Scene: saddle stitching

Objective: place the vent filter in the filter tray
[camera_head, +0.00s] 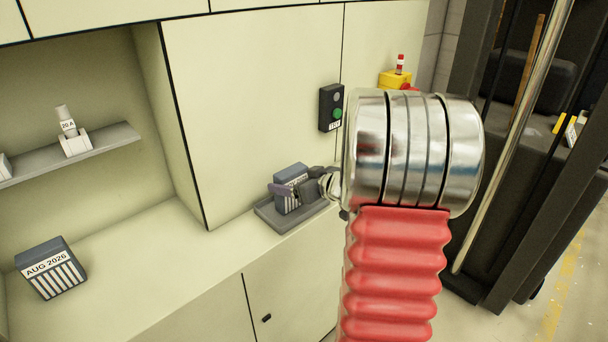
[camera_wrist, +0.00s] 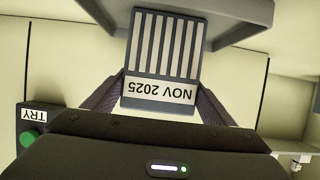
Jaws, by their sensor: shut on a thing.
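A dark grey vent filter with white stripes (camera_head: 289,177) is at the tray on the counter. In the wrist view this filter (camera_wrist: 160,60) carries a label reading NOV 2025, upside down in the picture. My gripper (camera_head: 297,190) is shut on it, with one finger on each side in the wrist view (camera_wrist: 160,100). The grey filter tray (camera_head: 266,222) lies beneath and around the filter; its edge also shows in the wrist view (camera_wrist: 235,12). I cannot tell whether the filter's underside touches the tray floor.
A second striped filter marked AUG 2026 (camera_head: 50,268) sits on the counter at left. A shelf (camera_head: 110,142) holds a small white labelled item (camera_head: 72,138). A switch box with a green button (camera_head: 331,107) is on the panel behind the tray. Counter between filter and tray is clear.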

